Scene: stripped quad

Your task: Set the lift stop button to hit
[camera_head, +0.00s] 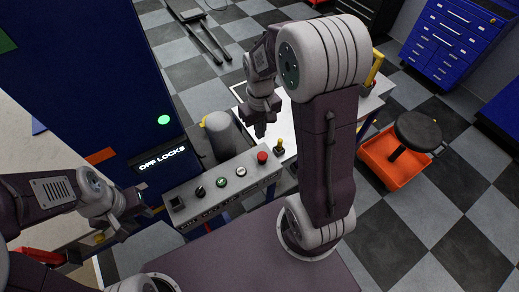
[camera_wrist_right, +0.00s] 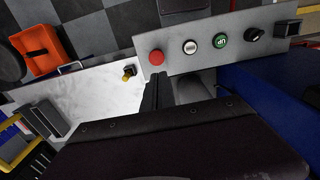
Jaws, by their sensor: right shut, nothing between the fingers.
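The control panel (camera_head: 210,190) is a grey bar with a row of controls. Its red round button (camera_head: 262,157), which looks like the stop button, is near the right end; it also shows in the right wrist view (camera_wrist_right: 157,57). I cannot tell whether it is pressed in. My right gripper (camera_head: 260,132) is shut and empty, behind the red button in the head view and apart from it. In the right wrist view its dark fingers (camera_wrist_right: 153,90) point toward the red button. My left gripper (camera_head: 140,203) is left of the panel; its fingers are unclear.
On the panel are a white button (camera_head: 241,171), a green button (camera_head: 222,182) and a black knob (camera_head: 200,192). A yellow-topped switch (camera_head: 280,146) stands beside the panel. A blue cabinet (camera_head: 95,75) rises at left. An orange bin (camera_head: 393,165) stands on the floor at right.

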